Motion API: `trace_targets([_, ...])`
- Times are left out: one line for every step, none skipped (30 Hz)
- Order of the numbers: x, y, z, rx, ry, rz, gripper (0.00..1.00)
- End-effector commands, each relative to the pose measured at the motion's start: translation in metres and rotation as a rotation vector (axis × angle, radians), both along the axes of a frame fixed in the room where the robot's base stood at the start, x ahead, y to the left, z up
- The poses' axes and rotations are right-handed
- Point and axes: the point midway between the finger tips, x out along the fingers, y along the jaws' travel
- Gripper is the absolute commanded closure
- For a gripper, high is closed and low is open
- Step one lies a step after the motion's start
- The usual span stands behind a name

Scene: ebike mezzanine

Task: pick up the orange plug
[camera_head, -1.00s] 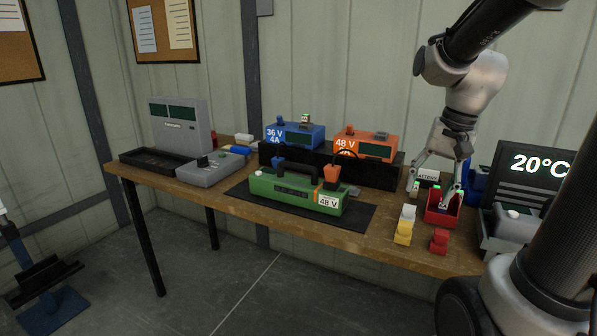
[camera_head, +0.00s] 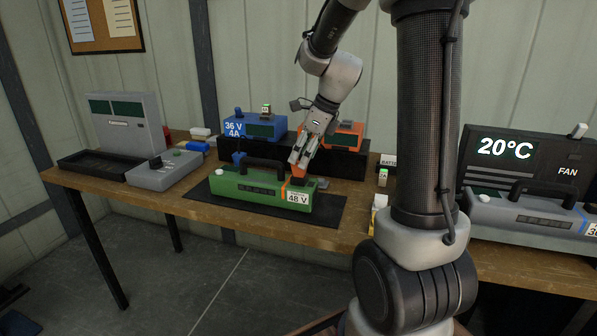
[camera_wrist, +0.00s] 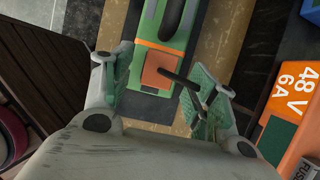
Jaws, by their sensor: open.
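The orange plug (camera_wrist: 162,70) stands on the end of the green 48 V battery (camera_head: 240,190), seen from above in the wrist view with a dark cable running from it. My gripper (camera_head: 299,165) is above that end of the battery. In the wrist view my gripper (camera_wrist: 160,85) has its fingers apart, one on each side of the plug. Whether the fingertips touch the plug cannot be told. In the head view the gripper hides most of the plug.
The battery lies on a black mat (camera_head: 325,213). Behind are the blue 36 V charger (camera_head: 262,122) and the orange 48 V charger (camera_head: 345,130) on a black stand. A grey meter (camera_head: 165,168) is at left. The fan unit (camera_head: 550,160) is at right.

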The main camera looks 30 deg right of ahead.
Motion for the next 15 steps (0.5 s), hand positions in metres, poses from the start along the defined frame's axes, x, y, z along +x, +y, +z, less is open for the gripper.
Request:
trace_targets([0.002, 0.004, -0.009, 0.001, 0.004, 0.002, 0.42])
trace_targets([0.003, 0.006, -0.013, 0.000, 0.004, 0.002, 0.42])
trace_targets([0.005, 0.007, -0.018, 0.000, 0.004, 0.002, 0.42])
trace_targets([0.006, 0.008, -0.021, 0.000, 0.003, 0.002, 0.42])
trace_targets([0.007, 0.009, -0.024, 0.000, 0.002, 0.002, 0.42])
trace_targets([0.008, 0.010, -0.026, 0.000, 0.001, 0.001, 0.42])
trace_targets([0.008, 0.010, -0.028, 0.000, 0.001, 0.001, 0.42])
trace_targets([0.009, 0.010, -0.028, 0.000, 0.001, 0.001, 0.42])
trace_targets([0.009, 0.010, -0.029, -0.001, 0.000, 0.001, 0.42])
trace_targets([0.009, 0.010, -0.029, 0.000, 0.000, 0.001, 0.42])
trace_targets([0.009, 0.010, -0.029, 0.000, 0.000, 0.001, 0.42])
trace_targets([0.009, 0.010, -0.029, 0.000, 0.000, 0.001, 0.42])
trace_targets([0.009, 0.010, -0.029, 0.000, 0.000, 0.001, 0.42])
trace_targets([0.009, 0.010, -0.029, 0.000, 0.000, 0.001, 0.42])
trace_targets([0.009, 0.010, -0.029, -0.001, 0.000, 0.001, 0.49])
